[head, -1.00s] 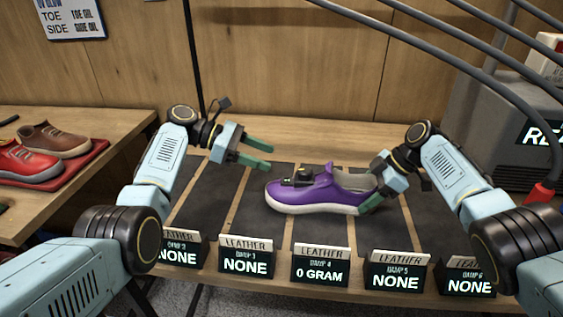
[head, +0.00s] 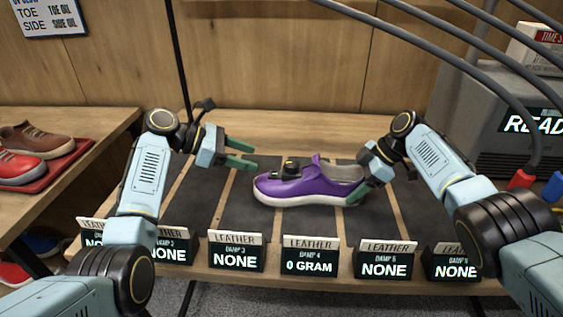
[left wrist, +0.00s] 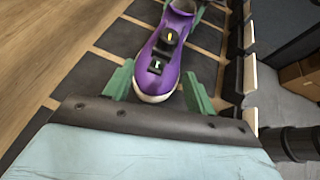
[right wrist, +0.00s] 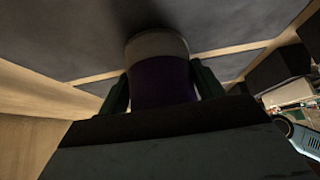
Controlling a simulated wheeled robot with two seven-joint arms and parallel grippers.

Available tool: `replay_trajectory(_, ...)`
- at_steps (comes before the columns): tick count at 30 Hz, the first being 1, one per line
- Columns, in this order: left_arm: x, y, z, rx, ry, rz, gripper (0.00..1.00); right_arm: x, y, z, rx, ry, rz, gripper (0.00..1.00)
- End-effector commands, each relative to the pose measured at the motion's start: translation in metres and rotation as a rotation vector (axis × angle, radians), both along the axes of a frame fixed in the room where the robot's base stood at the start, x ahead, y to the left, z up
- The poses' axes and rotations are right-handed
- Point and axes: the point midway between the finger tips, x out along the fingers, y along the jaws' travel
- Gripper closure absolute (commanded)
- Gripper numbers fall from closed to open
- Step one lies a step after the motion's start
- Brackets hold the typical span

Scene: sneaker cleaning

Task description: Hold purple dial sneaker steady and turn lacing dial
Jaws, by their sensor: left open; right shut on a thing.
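The purple sneaker (head: 308,187) with a white sole lies on the dark mat, toe to the left. Its black lacing dial (head: 290,167) sits on top near the toe; in the left wrist view the dial (left wrist: 168,37) has a yellow mark. My right gripper (head: 366,186) is shut on the sneaker's heel, which also shows between its fingers in the right wrist view (right wrist: 160,80). My left gripper (head: 240,154) is open and empty, left of the toe and apart from it. In the left wrist view the toe lies ahead between its green fingers.
Several leather display signs (head: 310,256) line the table's front edge. Red and brown shoes stand on a red tray (head: 62,166) on the left table. A grey machine (head: 500,100) with hanging hoses stands at the back right.

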Motion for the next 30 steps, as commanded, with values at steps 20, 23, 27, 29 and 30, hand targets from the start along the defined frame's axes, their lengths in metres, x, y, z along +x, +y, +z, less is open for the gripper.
replay_trajectory(20,-0.063,-0.013,0.019,-0.069,-0.046,0.43,0.44,-0.002,-0.001,-0.005,-0.005,0.007,0.001,0.64)
replay_trajectory(23,-0.063,-0.016,0.02,-0.076,-0.047,0.441,0.44,-0.002,-0.001,-0.005,-0.005,0.007,0.001,0.64)
replay_trajectory(27,-0.054,-0.027,0.013,-0.077,-0.046,0.442,0.44,-0.002,-0.001,-0.005,-0.005,0.008,0.002,0.64)
replay_trajectory(29,-0.048,-0.035,0.009,-0.077,-0.046,0.442,0.44,-0.002,-0.001,-0.005,-0.005,0.008,0.002,0.64)
replay_trajectory(30,-0.043,-0.041,0.007,-0.077,-0.045,0.441,0.44,-0.002,-0.001,-0.005,-0.005,0.008,0.002,0.64)
